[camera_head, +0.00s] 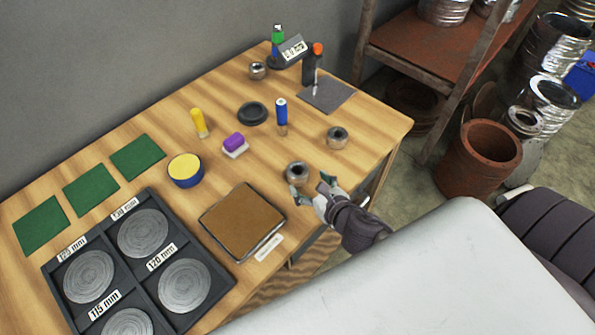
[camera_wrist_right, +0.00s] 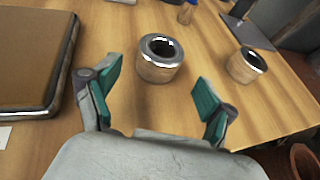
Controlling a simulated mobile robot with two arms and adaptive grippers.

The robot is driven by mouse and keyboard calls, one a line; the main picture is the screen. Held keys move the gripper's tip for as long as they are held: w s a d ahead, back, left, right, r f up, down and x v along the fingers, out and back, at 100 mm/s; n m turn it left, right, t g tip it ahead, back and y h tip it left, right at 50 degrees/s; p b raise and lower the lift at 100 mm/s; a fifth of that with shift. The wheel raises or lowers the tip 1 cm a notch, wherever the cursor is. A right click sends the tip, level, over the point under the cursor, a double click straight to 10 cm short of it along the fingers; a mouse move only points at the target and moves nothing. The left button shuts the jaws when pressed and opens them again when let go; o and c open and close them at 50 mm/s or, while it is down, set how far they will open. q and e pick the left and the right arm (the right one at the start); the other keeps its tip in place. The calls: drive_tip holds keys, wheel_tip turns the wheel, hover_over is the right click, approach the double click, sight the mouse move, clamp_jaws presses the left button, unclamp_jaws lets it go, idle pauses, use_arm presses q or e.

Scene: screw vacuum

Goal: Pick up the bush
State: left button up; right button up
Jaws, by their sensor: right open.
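A bush (camera_head: 296,180), a short metal ring with an open hole, stands upright on the wooden table near its front edge. My right gripper (camera_head: 313,187) is open and empty just in front of it, low over the table edge. In the right wrist view, the bush (camera_wrist_right: 157,72) is ahead of the open fingers (camera_wrist_right: 155,88), roughly centred between them and not touched. A second, similar bush (camera_head: 337,142) stands farther right, also in the wrist view (camera_wrist_right: 245,70). A third ring (camera_head: 257,70) stands at the back. My left gripper is not in view.
A brown pad in a metal tray (camera_head: 213,216) lies left of the near bush. A blue-handled tool (camera_head: 281,112), a black disc (camera_head: 252,113) and a purple-topped block (camera_head: 234,143) stand behind. A dark compartment tray (camera_head: 190,243) fills the front left.

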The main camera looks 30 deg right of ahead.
sight(301, 176)
drive_tip(key=shift+p+x, duration=0.4)
drive_tip(key=shift+x, duration=2.7)
drive_tip(key=shift+a+r, duration=0.1)
clamp_jaws()
